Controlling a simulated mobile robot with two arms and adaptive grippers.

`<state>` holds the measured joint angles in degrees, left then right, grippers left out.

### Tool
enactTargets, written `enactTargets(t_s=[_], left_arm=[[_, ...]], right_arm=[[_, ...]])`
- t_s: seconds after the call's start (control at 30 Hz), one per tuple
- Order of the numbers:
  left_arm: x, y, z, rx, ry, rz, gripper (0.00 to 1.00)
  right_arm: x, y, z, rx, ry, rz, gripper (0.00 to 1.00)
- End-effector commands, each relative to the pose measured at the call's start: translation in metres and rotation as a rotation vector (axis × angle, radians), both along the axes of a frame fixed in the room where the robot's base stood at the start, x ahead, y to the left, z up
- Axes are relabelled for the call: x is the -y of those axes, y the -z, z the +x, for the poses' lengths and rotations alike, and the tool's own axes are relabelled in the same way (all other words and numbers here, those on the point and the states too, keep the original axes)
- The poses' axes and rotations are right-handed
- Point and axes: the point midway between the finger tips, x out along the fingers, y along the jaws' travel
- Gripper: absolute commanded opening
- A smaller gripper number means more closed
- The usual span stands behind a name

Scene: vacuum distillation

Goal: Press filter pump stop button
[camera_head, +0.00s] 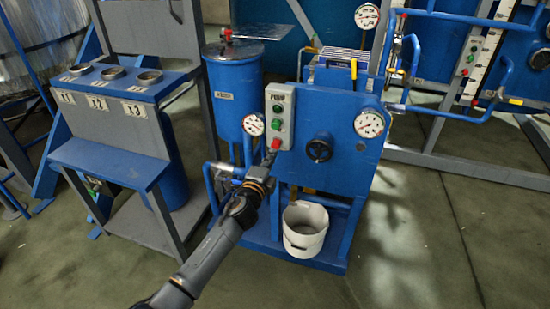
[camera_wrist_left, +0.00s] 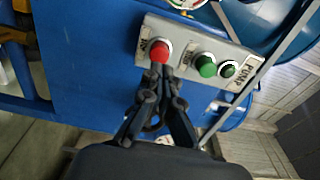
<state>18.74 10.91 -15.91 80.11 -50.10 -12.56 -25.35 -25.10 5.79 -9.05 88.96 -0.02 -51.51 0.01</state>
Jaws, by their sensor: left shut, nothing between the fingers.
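The filter pump's grey control box (camera_head: 287,98) is fixed to the front of the blue pump unit (camera_head: 325,115). Its red button (camera_head: 277,143) is the lowest, below the green ones. In the left wrist view the red button (camera_wrist_left: 160,50) sits left of a green button (camera_wrist_left: 205,65) and a smaller green one (camera_wrist_left: 227,70). My left gripper (camera_head: 272,160) is shut and empty, with its fingertips (camera_wrist_left: 160,68) at the lower edge of the red button. Whether they touch it or stop just short, I cannot tell. My right gripper is not in view.
A black handwheel (camera_head: 319,148) and a pressure gauge (camera_head: 369,123) are on the panel to the right; another gauge (camera_head: 253,124) is close to the left of the box. A white bucket (camera_head: 305,229) stands below. A blue rack with cups (camera_head: 112,72) is at left. The floor at right is clear.

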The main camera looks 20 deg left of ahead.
Motion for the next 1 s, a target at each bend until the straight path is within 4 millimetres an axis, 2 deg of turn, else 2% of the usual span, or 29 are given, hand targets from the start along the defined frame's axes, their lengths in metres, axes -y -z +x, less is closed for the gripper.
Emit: enactTargets(t_s=[0.2,0.53,0.7,1.0], left_arm=[[0.0,0.002,-0.036,-0.004,0.002,-0.001,0.0],[-0.002,0.003,-0.089,-0.005,0.002,0.0,0.0],[-0.003,0.003,-0.1,-0.005,0.002,0.0,0.0],[-0.003,0.003,-0.101,-0.004,0.002,0.0,0.0]], right_arm=[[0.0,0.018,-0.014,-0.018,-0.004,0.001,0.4],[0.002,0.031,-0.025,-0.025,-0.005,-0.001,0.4],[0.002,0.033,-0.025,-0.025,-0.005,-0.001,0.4],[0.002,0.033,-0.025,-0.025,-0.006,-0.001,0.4]])
